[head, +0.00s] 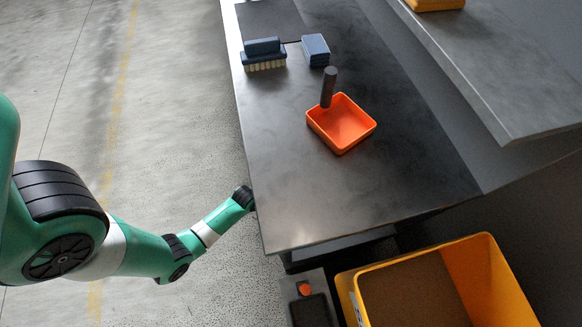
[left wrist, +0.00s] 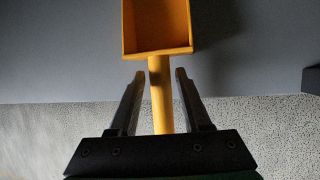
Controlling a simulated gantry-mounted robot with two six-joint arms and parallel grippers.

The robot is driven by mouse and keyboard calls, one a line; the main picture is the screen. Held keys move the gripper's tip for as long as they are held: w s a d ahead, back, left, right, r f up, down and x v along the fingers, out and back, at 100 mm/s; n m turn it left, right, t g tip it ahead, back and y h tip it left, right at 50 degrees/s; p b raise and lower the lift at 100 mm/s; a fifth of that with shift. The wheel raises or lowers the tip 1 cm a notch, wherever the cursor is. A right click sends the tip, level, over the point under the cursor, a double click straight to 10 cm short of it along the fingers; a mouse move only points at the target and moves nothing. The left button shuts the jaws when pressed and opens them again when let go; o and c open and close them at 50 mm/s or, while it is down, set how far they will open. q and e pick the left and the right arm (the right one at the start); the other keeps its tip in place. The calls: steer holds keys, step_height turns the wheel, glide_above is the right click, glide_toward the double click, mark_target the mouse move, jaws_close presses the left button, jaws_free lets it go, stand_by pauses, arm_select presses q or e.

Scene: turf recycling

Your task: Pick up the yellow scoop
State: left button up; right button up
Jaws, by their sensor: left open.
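The yellow scoop (left wrist: 158,28) shows at the top middle of the left wrist view, with a square, open pan and a round handle pointing down the picture. My left gripper (left wrist: 160,73) is open. Its two dark fingers stand on either side of the handle (left wrist: 160,95), with a gap on each side. How deep the handle sits between the fingers is hard to tell. In the head view my left arm reaches to the table's left edge, and its gripper and the yellow scoop are hidden there. My right gripper is not in view.
The dark table (head: 290,185) carries an orange scoop (head: 342,125) with a dark upright handle, a blue brush (head: 263,54) and a blue block (head: 315,49). A raised grey shelf (head: 490,60) is at the right. A yellow bin (head: 480,275) stands at the lower right.

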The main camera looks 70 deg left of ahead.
arm_select(q)
steer(key=shift+b+x, duration=0.35)
steer(key=shift+x, duration=0.7)
steer(key=shift+f, duration=0.1)
jaws_close()
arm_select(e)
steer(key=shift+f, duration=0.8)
